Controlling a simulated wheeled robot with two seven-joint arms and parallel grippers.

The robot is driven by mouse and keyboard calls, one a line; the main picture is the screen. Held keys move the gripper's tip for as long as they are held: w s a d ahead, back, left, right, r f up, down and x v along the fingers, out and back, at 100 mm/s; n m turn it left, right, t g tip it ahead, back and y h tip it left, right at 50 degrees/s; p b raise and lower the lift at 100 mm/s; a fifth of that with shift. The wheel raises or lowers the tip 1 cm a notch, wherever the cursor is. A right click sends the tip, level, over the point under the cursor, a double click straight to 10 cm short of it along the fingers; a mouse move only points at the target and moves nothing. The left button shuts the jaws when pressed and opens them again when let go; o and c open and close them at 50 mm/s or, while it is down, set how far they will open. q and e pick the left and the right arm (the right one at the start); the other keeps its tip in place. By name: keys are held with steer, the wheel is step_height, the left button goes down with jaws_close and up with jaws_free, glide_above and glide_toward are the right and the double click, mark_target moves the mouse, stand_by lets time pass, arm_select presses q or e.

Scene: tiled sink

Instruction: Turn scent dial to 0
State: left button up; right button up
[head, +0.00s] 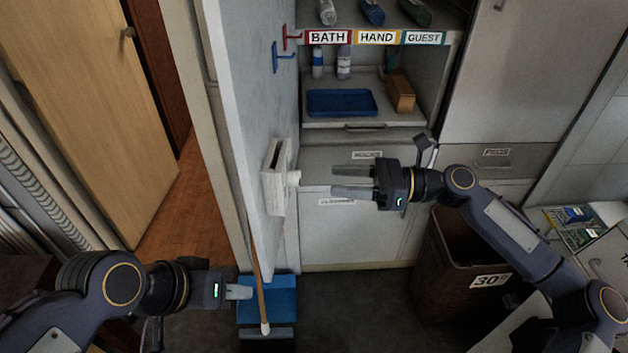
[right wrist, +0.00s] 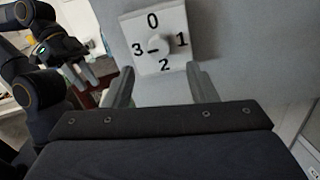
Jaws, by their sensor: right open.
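The scent dial is a white box (head: 277,180) on the side of the grey panel at the centre of the head view. Its pale knob (head: 294,177) sticks out to the right. In the right wrist view the dial face (right wrist: 142,25) carries 0 at top, 1 right, 2 bottom and 3 left. The knob (right wrist: 161,44) has a dark mark on its left side, towards 3. My right gripper (head: 334,181) is open and empty, its fingers pointing at the knob but apart from it. My left gripper (head: 240,292) is low at the left, away from the dial.
A cabinet holds a blue tray (head: 341,103) and bottles behind the dial. A wooden stick (head: 260,280) stands below it by a blue dustpan-like item (head: 284,296). A brown basket (head: 452,250) stands at right. The space between right gripper and knob is clear.

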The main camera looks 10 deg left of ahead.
mark_target(294, 177)
steer(key=s+a+p, duration=0.1)
steer(key=a, duration=0.6)
steer(key=shift+s+a, duration=0.2)
steer(key=c, duration=1)
